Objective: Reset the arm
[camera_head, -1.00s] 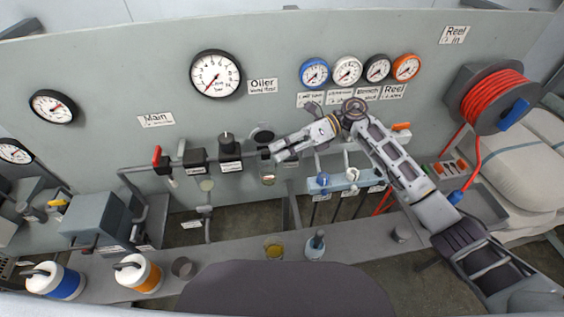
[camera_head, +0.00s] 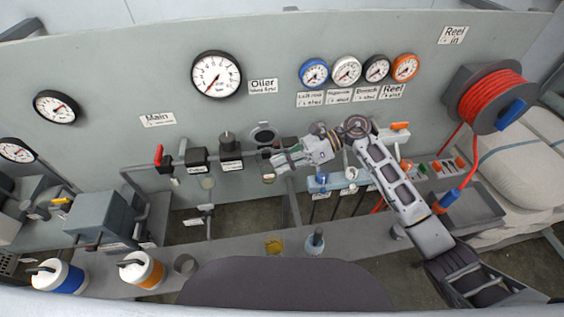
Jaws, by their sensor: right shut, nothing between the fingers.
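My right arm comes in from the lower right, bends at an elbow below the small gauges, and reaches left. My right gripper (camera_head: 275,165) is shut and empty. It overlaps the oiler glass (camera_head: 268,177) at the right end of the pipe line in this view; I cannot tell whether it touches it. The round open cap (camera_head: 263,134) shows just above the gripper. My left gripper is not in view.
A bench (camera_head: 225,250) runs below the panel, with a yellow cup (camera_head: 273,246), an oil can (camera_head: 315,242) and two jugs, blue (camera_head: 57,277) and orange (camera_head: 142,270). A red hose reel (camera_head: 493,97) stands at right. Several gauges hang on the panel.

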